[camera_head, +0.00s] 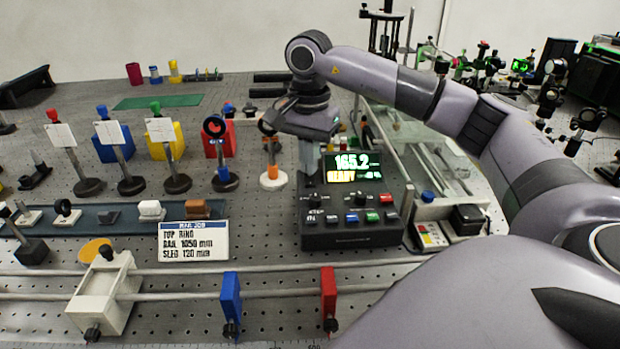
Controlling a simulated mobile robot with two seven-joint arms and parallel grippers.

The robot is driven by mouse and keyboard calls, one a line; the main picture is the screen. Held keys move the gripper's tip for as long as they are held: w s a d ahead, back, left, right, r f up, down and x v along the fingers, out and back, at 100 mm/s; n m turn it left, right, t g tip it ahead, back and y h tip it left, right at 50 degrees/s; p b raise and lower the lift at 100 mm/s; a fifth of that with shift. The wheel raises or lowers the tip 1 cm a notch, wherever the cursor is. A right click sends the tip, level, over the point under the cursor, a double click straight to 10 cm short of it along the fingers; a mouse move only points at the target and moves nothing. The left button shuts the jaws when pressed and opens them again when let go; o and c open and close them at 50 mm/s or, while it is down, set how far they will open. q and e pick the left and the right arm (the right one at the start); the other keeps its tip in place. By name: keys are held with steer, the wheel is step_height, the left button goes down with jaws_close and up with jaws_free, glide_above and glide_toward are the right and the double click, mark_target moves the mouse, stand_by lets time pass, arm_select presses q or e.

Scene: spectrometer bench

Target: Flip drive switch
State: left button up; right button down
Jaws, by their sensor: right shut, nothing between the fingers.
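A black control box (352,238) stands on the perforated bench near the middle of the view. Its lit display (352,168) reads 165.2 with an orange word below that looks like READY. A row of small coloured buttons and several dark knobs sit on its sloped face. A dark knob or switch (315,200) is at the panel's left; which control is the drive switch I cannot tell. My right gripper (309,176) points down at the box's left upper part, shut and empty, just left of the display. Whether it touches the panel is unclear. My left gripper is out of view.
A white label card (193,241) stands left of the box. Two rails cross in front, with a white sled (103,292), a blue stop (230,300) and a red stop (328,294). Several post-mounted optics stand at left.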

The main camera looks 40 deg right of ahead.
steer(key=shift+f+b, duration=0.3)
steer(key=shift+f, duration=0.25)
steer(key=shift+s+r, duration=0.1)
steer(key=shift+r, duration=0.05)
step_height(320, 180, up, 7)
steer(key=p, duration=0.6)
stand_by(0.8)
